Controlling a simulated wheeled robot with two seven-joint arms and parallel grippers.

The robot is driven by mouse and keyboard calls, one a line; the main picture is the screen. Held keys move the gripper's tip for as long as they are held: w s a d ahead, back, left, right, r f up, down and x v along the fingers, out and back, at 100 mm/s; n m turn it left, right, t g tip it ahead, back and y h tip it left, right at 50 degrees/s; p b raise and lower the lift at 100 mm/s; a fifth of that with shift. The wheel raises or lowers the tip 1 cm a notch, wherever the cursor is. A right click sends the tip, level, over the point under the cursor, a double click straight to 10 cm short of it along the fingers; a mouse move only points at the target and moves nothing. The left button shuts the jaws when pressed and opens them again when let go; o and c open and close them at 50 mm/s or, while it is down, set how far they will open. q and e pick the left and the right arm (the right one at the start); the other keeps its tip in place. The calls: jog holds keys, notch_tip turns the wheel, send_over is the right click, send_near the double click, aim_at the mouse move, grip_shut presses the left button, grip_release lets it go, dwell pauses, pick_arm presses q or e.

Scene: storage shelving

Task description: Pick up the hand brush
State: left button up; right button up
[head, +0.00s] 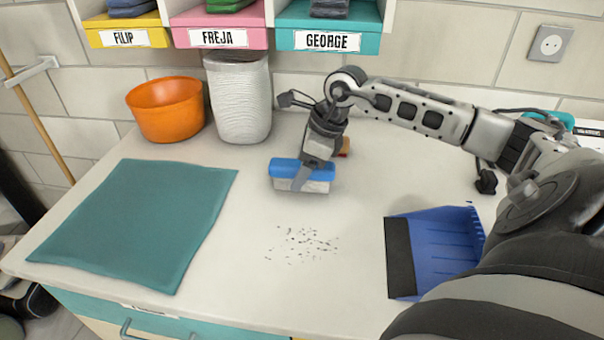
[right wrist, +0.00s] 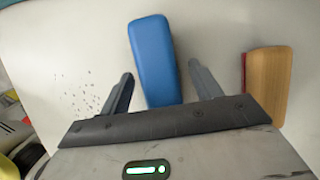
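The hand brush has a blue back (head: 288,168) and pale bristles, and lies on the white counter (head: 225,265) near the middle of the head view. My right gripper (head: 306,172) is down at the brush, with one finger in front of its near side. In the right wrist view the blue brush (right wrist: 154,58) lies between the two fingers of the open gripper (right wrist: 160,72), with a narrow gap on each side. My left gripper is not in view.
Dark crumbs (head: 302,243) lie in front of the brush. A blue dustpan (head: 440,250) is at right, a teal cloth (head: 135,220) at left. An orange bowl (head: 165,110) and white bin (head: 240,100) stand behind. A wooden-backed brush (right wrist: 268,85) lies beside the gripper.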

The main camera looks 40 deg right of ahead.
aim_at(297, 162)
jog(key=c, duration=1.1)
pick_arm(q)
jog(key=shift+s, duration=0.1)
pick_arm(e)
jog(key=shift+o, duration=0.2)
jog(key=shift+r, duration=0.1)
